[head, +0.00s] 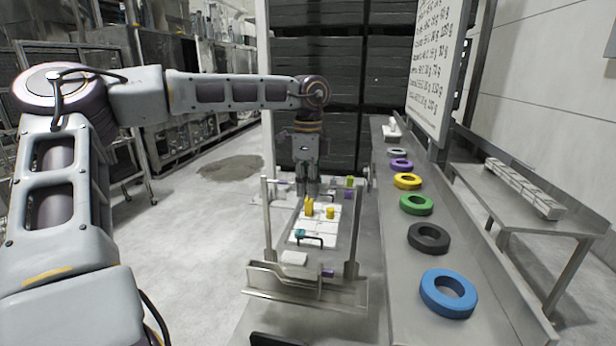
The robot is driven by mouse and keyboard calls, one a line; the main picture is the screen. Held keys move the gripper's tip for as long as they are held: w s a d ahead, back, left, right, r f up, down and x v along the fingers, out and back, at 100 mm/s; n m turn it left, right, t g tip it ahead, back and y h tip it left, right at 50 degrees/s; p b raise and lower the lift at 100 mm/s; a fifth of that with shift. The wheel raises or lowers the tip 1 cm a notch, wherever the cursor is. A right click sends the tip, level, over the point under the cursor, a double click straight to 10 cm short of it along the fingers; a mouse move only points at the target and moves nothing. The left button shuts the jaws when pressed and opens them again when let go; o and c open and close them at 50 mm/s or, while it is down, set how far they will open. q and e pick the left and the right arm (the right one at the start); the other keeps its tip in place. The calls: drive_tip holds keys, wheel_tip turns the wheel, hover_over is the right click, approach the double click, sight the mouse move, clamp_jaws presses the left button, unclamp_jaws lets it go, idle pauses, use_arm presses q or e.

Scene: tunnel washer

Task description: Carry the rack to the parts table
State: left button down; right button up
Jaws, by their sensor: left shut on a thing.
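The rack (310,284) is a grey metal frame with upright posts, in the middle of the head view. Inside it is a white board (323,225) with small yellow, teal, green and purple parts. My left gripper (307,188) points down at the rack's far end and is shut on the rack; its fingertips are partly hidden, so the exact contact is unclear. A long grey metal table (480,316) with a row of coloured rings runs along the rack's right side. I cannot tell whether it is the parts table.
A second metal table (545,228) with a long pale bar (522,188) stands at the far right. A written whiteboard (437,65) hangs above the ring table. Dark stacked panels (318,90) stand behind. Open floor with a dark patch (229,168) lies left.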

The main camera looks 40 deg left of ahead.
use_arm(q)
wheel_tip(320, 180, down, 3)
drive_tip(key=shift+w+r+b, duration=0.1)
drive_tip(key=shift+r+b, duration=0.05)
drive_tip(key=shift+b, duration=0.2)
drive_tip(key=shift+d, duration=0.1)
use_arm(e)
drive_tip(key=d, duration=0.1)
drive_tip(key=d+f, duration=0.1)
drive_tip(key=shift+w+d, duration=0.3)
drive_tip(key=shift+s+a, duration=0.3)
drive_tip(key=shift+a, duration=0.15)
use_arm(q)
drive_tip(key=shift+f, duration=0.25)
